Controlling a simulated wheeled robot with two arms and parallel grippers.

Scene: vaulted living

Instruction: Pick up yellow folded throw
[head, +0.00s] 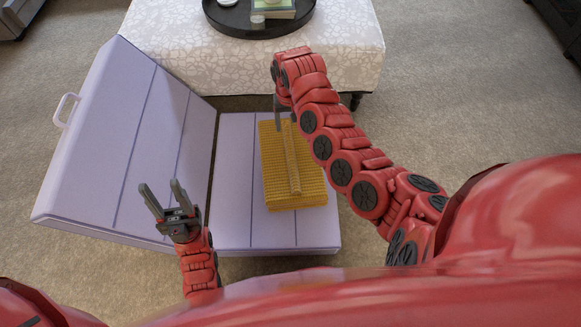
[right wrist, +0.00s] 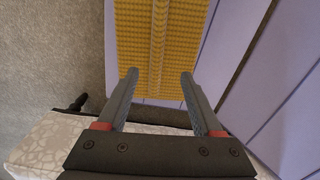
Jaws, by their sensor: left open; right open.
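The yellow folded throw (head: 310,172) is a thick ribbed block with a raised ridge along its middle. It lies on the lavender panel (head: 234,180) in the head view. My right gripper (head: 284,118) hangs over the throw's far end, pointing down. In the right wrist view the throw (right wrist: 160,45) lies beyond the two open, empty fingers of the right gripper (right wrist: 160,85), with the ridge between them. I cannot tell whether the fingers touch it. My left gripper (head: 164,200) is open and empty over the lavender piece, left of the throw.
A raised lavender panel (head: 120,140) with a white handle (head: 66,109) leans up at the left. A patterned ottoman (head: 190,45) with a dark round tray (head: 235,26) stands behind. Carpet (head: 450,90) is free at the right.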

